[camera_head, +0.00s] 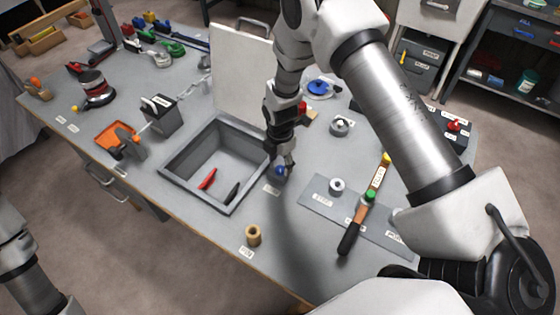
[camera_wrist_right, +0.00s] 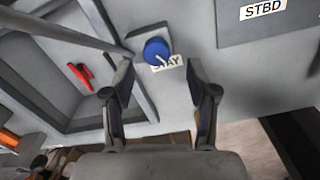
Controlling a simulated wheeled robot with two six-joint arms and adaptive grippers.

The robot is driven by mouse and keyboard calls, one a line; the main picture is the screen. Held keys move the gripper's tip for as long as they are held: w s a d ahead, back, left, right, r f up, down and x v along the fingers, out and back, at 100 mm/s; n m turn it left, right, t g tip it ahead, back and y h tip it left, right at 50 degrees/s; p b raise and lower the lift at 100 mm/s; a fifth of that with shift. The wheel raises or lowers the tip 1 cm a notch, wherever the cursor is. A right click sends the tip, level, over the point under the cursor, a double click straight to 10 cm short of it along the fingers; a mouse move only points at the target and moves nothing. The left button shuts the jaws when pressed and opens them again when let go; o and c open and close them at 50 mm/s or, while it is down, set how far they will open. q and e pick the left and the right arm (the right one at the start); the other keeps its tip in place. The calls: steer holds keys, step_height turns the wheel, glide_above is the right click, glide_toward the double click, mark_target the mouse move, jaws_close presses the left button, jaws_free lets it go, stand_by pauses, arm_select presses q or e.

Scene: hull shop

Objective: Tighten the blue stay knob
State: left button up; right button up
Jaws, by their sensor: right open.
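The blue stay knob (camera_wrist_right: 157,49) sits on a grey block beside the sunken bin, by a label reading STAY. It also shows in the head view (camera_head: 279,171), partly covered by my right gripper (camera_head: 285,163). In the right wrist view, my right gripper (camera_wrist_right: 160,76) is open and empty. Its two fingertips are apart on either side of the knob's line, with the knob a little beyond them. I cannot tell the exact height between them. Part of my left arm shows at the lower left of the head view; its gripper is out of view.
The sunken bin (camera_head: 172,172) holds a red and a dark item. A pale raised panel (camera_head: 240,75) stands behind it. A wooden-looking cylinder (camera_head: 253,235) is in front. A mat (camera_head: 318,201) with a ring and a long tool lies to the right.

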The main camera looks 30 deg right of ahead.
mark_target(280, 168)
steer(key=f, duration=0.2)
steer(key=w+f, duration=0.1)
steer(key=shift+d+f, duration=0.25)
steer(key=shift+f, duration=0.05)
steer(key=shift+s+a+r, duration=0.1)
steer(key=shift+s+r, duration=0.05)
steer(key=shift+s, duration=0.2)
steer(key=c, duration=0.5)
jaws_close()
arm_select(q)
steer(key=shift+w+r, duration=0.25)
steer(key=shift+r, duration=0.1)
